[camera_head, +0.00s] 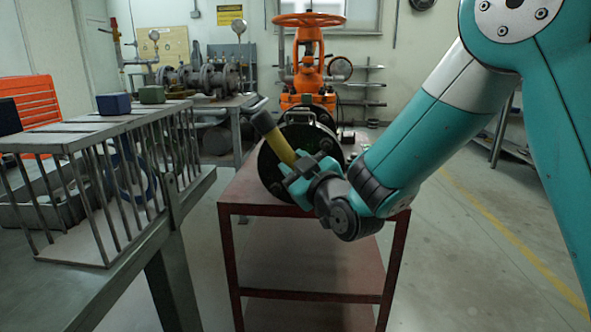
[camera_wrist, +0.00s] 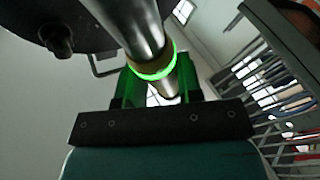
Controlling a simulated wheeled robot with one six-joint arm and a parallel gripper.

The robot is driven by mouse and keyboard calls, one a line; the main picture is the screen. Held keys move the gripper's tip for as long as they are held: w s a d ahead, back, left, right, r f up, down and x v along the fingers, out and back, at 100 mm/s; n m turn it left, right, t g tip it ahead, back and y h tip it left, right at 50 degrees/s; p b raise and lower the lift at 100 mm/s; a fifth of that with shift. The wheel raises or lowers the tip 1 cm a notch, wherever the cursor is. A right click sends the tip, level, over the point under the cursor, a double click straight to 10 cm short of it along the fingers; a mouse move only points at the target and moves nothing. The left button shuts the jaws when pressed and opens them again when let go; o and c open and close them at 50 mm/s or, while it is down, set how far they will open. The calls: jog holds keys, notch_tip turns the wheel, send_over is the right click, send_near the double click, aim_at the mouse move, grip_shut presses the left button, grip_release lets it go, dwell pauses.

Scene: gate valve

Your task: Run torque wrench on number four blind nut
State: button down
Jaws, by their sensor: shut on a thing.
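The torque wrench (camera_head: 277,143) has a yellow shaft and a dark end sticking up and left from my gripper (camera_head: 298,172) in the head view. My gripper is shut on it, in front of the round black blind flange (camera_head: 269,172). The flange stands upright on the red table and has a handle on top. In the wrist view, a metallic shaft with a glowing green ring, part of the torque wrench (camera_wrist: 143,35), passes between my gripper's fingers (camera_wrist: 160,88). Part of the dark flange (camera_wrist: 75,20) with a bolt or nut shows at upper left. I cannot tell which nut is number four, or whether the wrench touches one.
The red table (camera_head: 310,283) stands under the flange. A grey barred rack (camera_head: 110,170) with a blue block (camera_head: 113,103) and a green block (camera_head: 151,94) stands close on the left. An orange valve (camera_head: 308,65) rises behind. The floor at right is clear.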

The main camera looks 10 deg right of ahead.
jog(key=shift+w+d+r+b, duration=0.15)
jog(key=shift+w+b, duration=0.5)
jog(key=shift+b, duration=0.7)
jog(key=shift+w+d+b, duration=0.3)
jog(key=shift+w+b, duration=0.3)
jog(key=shift+w, duration=0.15)
jog(key=shift+w+d+r+b, duration=0.1)
jog(key=shift+w+d+b, duration=0.2)
jog(key=shift+w+b, duration=1.05)
dwell(2.7)
jog(key=shift+s+b, duration=0.7)
jog(key=shift+b, duration=0.45)
dwell(0.7)
